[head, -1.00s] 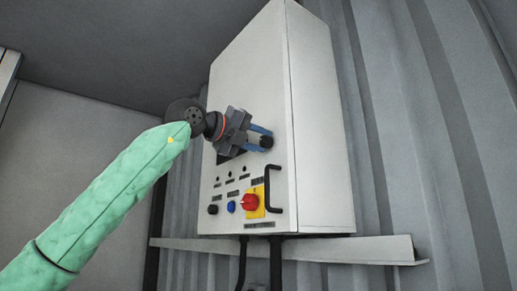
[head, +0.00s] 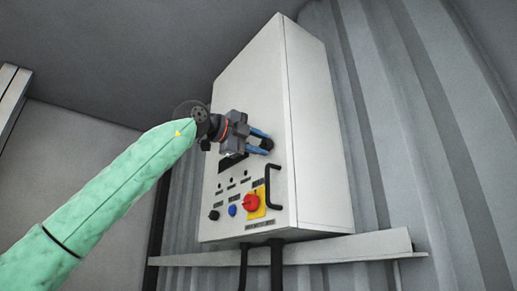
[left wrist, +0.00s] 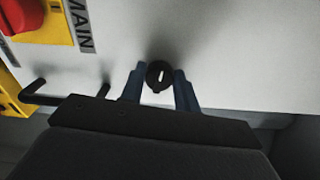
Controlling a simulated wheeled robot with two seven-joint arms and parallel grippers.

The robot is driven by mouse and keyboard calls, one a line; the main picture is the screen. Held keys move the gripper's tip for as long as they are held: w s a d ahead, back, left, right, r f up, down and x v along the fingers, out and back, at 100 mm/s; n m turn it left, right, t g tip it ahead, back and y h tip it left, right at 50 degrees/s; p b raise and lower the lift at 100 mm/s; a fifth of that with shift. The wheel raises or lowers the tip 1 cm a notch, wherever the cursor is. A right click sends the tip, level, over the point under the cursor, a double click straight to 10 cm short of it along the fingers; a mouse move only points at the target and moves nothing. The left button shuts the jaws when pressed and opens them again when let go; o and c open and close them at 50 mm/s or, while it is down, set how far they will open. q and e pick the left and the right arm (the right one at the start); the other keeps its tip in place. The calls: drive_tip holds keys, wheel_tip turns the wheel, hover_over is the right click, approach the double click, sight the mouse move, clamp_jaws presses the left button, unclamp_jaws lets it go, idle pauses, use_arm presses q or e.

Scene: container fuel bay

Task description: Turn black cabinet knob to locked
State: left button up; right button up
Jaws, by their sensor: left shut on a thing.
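The black cabinet knob (head: 268,143) is on the front of the light grey cabinet (head: 320,140), near its right edge. In the left wrist view the round black knob (left wrist: 158,75) shows a short pale mark, nearly upright in that picture. My left gripper (head: 264,143) has its blue fingers on either side of the knob and is shut on it. Its fingers also show in the left wrist view (left wrist: 158,88). The gripper hides part of the cabinet front. My right gripper is not in view.
Below the knob is a black bar handle (head: 273,186). Beside it are a red rotary switch (head: 251,202) on a yellow plate, a blue button (head: 232,210) and a black button (head: 213,215). A ledge (head: 370,246) runs under the cabinet along the corrugated wall.

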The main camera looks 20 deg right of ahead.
use_arm(q)
drive_tip(key=shift+n+b, duration=0.35)
drive_tip(key=shift+n, duration=0.05)
drive_tip(key=shift+r+n, duration=0.1)
drive_tip(key=shift+n, duration=0.2)
drive_tip(key=shift+a, duration=0.1)
drive_tip(key=o, duration=1)
drive_tip(key=shift+c, duration=0.2)
drive_tip(key=shift+b, duration=0.3)
drive_tip(key=b+v, duration=0.1)
drive_tip(key=v, duration=0.6)
drive_tip(key=shift+s+a, duration=0.15)
drive_tip(key=shift+a, duration=0.15)
